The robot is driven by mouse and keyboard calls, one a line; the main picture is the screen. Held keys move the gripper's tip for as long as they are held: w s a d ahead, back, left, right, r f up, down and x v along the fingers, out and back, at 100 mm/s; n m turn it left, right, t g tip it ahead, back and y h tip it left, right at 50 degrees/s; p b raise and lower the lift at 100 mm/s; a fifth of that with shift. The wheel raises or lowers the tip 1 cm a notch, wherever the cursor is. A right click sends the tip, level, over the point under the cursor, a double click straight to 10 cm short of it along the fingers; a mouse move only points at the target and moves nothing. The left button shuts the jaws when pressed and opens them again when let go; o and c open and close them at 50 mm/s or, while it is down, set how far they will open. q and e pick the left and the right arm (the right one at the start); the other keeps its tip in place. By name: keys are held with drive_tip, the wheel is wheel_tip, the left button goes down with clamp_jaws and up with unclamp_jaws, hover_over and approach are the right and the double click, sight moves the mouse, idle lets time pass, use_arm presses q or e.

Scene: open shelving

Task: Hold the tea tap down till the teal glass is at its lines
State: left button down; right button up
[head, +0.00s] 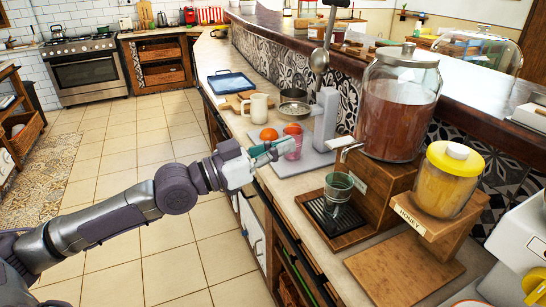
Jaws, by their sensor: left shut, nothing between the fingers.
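The tea dispenser (397,108) is a large clear jar of brown-red tea with a metal lid, on a wooden stand. Its metal tap (348,146) sticks out to the left and looks untouched. The teal glass (338,186) stands upright on the black drip tray (322,218), below the tap. Its lines and any tea in it are too small to tell. My left gripper (272,151) is shut and empty, left of the tap and apart from it and the glass. It overlaps the pink glass (293,141) in the picture; contact is unclear. My right gripper is out of view.
A honey jar (448,182) with a yellow lid stands on a wooden stand to the right. Behind my left gripper are a white press (325,115) with a metal lever, an orange (268,134) and a cream mug (259,107). The wooden board (400,270) in front is bare.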

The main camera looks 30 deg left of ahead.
use_arm(q)
drive_tip(key=shift+b+v, duration=0.3)
drive_tip(key=shift+v, duration=0.6)
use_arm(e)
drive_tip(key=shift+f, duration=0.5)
use_arm(q)
drive_tip(key=shift+s+r, duration=0.1)
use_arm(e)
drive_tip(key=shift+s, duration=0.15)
